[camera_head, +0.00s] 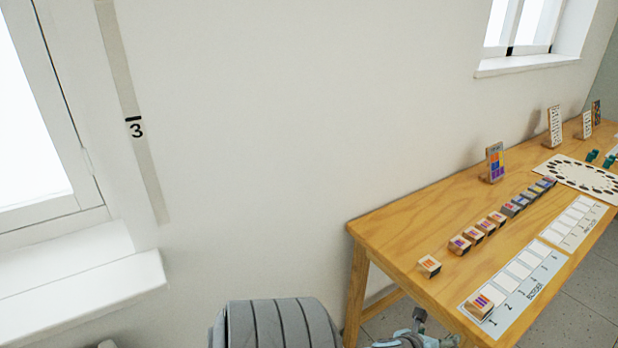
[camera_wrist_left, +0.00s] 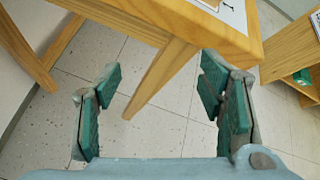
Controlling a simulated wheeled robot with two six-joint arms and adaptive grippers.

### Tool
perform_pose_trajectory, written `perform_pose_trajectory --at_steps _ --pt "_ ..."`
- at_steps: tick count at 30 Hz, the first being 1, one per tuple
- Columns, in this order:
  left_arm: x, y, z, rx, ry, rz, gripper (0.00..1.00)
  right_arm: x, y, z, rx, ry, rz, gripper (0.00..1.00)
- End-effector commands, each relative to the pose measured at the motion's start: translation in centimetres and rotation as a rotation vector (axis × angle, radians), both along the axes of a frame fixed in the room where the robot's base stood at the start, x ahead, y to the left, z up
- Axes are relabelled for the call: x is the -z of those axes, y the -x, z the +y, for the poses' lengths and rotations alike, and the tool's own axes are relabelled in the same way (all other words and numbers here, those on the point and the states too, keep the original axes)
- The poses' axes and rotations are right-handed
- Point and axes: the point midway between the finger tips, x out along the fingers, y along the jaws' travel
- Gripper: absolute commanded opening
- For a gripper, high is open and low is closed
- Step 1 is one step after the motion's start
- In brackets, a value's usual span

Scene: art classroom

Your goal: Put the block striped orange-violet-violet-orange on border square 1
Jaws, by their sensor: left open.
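The border strip (camera_head: 515,314) is white with numbered squares and lies along the table's front edge. A block with violet and orange stripes (camera_head: 480,305) sits on square 1; I cannot make out its exact stripe order. A row of striped blocks stands behind the strip, including a mostly orange one (camera_head: 429,266) at the near end and an orange-and-violet one (camera_head: 459,245) beside it. My left gripper (camera_wrist_left: 158,80) is open and empty, beside and below the table edge. In the head view only part of it shows at the bottom. My right gripper is not in view.
The wooden table (camera_head: 390,235) has a bare left end, and its leg (camera_wrist_left: 160,78) stands close in front of the left gripper. A second strip (camera_head: 573,223), an oval-patterned sheet (camera_head: 575,172) and upright cards (camera_head: 495,162) lie farther along. The wall is behind.

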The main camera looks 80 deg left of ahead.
Motion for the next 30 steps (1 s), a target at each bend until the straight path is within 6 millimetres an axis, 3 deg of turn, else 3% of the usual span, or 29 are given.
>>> perform_pose_trajectory --at_steps 1,2,3,5,6,9,12,16,30 --pt "5.3 2.6 -0.1 -0.145 0.198 0.039 0.63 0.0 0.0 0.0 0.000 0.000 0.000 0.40" --pt "8.8 4.7 -0.4 -0.264 0.344 0.054 0.63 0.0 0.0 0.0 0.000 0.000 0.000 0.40" --pt "13.2 8.0 -1.2 -0.448 0.538 0.072 0.63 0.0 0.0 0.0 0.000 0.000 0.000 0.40" --pt "19.3 13.7 -2.9 -0.759 0.803 0.087 0.63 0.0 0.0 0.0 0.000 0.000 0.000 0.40" --pt "22.6 17.9 -4.3 -0.975 0.947 0.088 0.63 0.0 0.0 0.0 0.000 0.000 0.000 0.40" --pt "28.0 27.3 -8.1 -1.477 1.184 0.049 0.63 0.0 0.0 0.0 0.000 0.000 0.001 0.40" --pt "30.2 33.9 -10.9 -1.829 1.278 -0.017 0.63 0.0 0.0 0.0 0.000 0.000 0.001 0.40" --pt "30.9 37.0 -12.3 -2.004 1.305 -0.067 0.63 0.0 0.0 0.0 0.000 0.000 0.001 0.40" --pt "30.9 37.0 -12.2 -2.008 1.304 -0.070 0.63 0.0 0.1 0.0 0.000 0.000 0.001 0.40"
